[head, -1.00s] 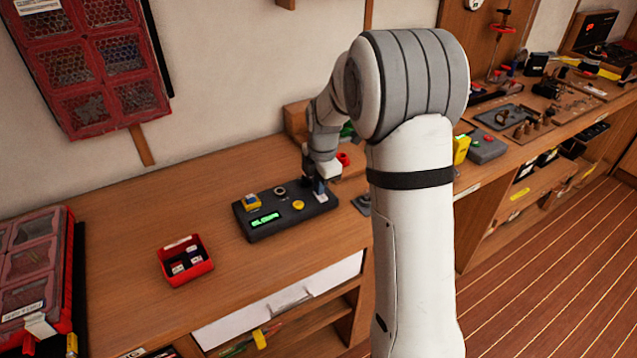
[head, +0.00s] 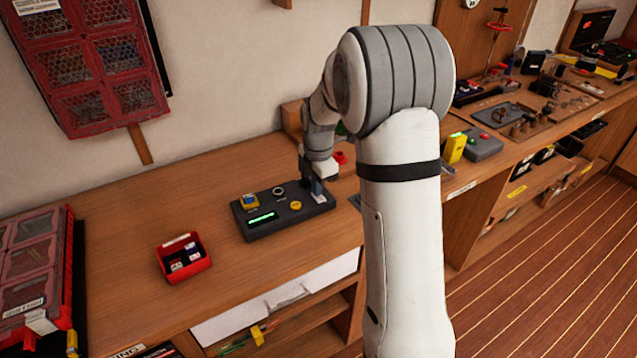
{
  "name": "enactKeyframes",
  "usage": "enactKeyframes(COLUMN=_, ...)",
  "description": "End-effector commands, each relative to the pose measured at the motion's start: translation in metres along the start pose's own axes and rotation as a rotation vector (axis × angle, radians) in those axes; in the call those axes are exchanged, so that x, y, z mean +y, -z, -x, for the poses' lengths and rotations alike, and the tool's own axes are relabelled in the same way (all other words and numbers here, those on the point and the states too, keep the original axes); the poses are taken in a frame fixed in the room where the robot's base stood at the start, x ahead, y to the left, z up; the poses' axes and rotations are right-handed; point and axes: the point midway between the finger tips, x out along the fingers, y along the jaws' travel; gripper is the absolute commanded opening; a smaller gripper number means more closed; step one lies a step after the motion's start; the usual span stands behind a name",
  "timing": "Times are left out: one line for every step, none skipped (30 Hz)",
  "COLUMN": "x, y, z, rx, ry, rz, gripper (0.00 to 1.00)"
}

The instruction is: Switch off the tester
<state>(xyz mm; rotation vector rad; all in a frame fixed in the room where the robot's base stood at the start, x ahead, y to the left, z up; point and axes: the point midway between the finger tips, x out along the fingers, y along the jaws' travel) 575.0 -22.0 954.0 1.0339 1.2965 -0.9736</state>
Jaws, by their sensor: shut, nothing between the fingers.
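The tester is a dark box (head: 283,211) lying flat on the wooden bench in the head view.
A small red bin (head: 184,258) with several small items stands on the bench left of the box. A red organiser case (head: 32,262) is at the far left. A red object (head: 340,157) sits behind my gripper. The bench (head: 130,225) between bin and wall is clear.

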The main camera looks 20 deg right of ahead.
Motion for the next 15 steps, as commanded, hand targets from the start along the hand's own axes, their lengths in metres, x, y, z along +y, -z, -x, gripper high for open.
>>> enactKeyframes(x=-0.006, y=0.000, z=-0.007, rx=0.005, ry=0.019, rz=0.000, gripper=0.00)
enactKeyframes(x=-0.006, y=0.000, z=-0.007, rx=0.005, ry=0.019, rz=-0.001, gripper=0.00)
enactKeyframes(x=-0.006, y=0.000, z=-0.007, rx=0.005, ry=0.020, rz=-0.001, gripper=0.00)
enactKeyframes(x=-0.006, y=0.000, z=-0.007, rx=0.004, ry=0.020, rz=-0.001, gripper=0.00)
enactKeyframes(x=-0.006, y=0.000, z=-0.007, rx=0.004, ry=0.020, rz=-0.001, gripper=0.00)
enactKeyframes(x=-0.006, y=0.000, z=-0.006, rx=0.004, ry=0.020, rz=-0.001, gripper=0.00)
enactKeyframes(x=-0.006, y=0.000, z=-0.006, rx=0.004, ry=0.020, rz=-0.001, gripper=0.00)
enactKeyframes(x=-0.006, y=0.000, z=-0.004, rx=0.004, ry=0.020, rz=-0.001, gripper=0.00)
enactKeyframes(x=-0.005, y=0.000, z=-0.002, rx=0.004, ry=0.019, rz=-0.001, gripper=0.00)
enactKeyframes(x=-0.005, y=0.000, z=0.002, rx=0.003, ry=0.018, rz=-0.001, gripper=0.00)
enactKeyframes(x=-0.005, y=0.000, z=0.006, rx=0.003, ry=0.017, rz=-0.001, gripper=0.00)
enactKeyframes(x=-0.004, y=0.000, z=0.012, rx=0.003, ry=0.015, rz=0.000, gripper=0.00)
enactKeyframes(x=-0.003, y=0.000, z=0.018, rx=0.002, ry=0.013, rz=0.000, gripper=0.00)
enactKeyframes(x=-0.002, y=0.001, z=0.025, rx=0.002, ry=0.012, rz=0.001, gripper=0.00)
enactKeyframes(x=-0.001, y=0.000, z=0.034, rx=0.001, ry=0.009, rz=0.000, gripper=0.00)
